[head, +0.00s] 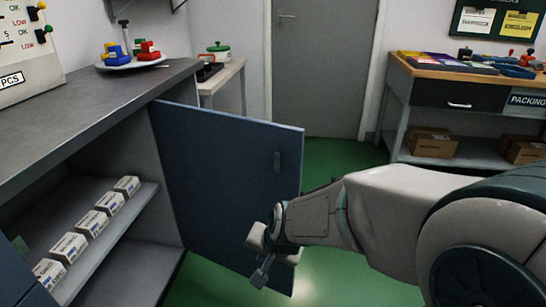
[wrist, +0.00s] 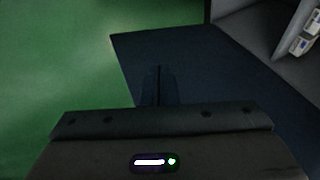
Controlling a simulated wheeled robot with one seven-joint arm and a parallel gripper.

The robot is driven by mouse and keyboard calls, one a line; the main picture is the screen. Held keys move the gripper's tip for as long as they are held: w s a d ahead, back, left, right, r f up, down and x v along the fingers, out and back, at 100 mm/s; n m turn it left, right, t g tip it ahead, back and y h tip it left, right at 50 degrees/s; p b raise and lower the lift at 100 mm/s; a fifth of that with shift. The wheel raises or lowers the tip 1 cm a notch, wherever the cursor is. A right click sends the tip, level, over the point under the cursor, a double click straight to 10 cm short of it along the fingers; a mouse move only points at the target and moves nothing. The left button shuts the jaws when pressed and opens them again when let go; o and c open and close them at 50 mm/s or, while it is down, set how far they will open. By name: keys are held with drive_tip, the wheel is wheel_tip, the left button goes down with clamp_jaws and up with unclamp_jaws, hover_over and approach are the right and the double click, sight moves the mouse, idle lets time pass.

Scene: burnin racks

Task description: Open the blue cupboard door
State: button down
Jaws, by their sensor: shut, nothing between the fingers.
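The blue cupboard door (head: 225,170) stands wide open, swung out from the cupboard front, its hinge side at the cupboard's far end. My gripper (head: 262,275) is shut and empty, low in front of the door's lower free corner. In the wrist view the door (wrist: 225,75) spreads dark blue under my gripper (wrist: 158,72), whose closed fingers lie over it. I cannot tell whether the fingers touch the door.
The open cupboard shows a grey shelf (head: 138,206) with several small white boxes (head: 91,222). A plate (head: 132,64) with coloured parts sits on the grey top (head: 95,112). A workbench (head: 455,87) stands at the right. Green floor (head: 335,160) is free beyond the door.

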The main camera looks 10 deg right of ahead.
drive_tip(key=w+a+m+t+h+p, duration=0.1)
drive_tip(key=w+a+m+t+p, duration=0.25)
drive_tip(key=w+m, duration=0.35)
drive_tip(key=m+t+h+p, duration=0.6)
drive_tip(key=m+h+p, duration=0.2)
drive_tip(key=m+h, duration=0.4)
approach(289, 173)
drive_tip(key=x, duration=0.7)
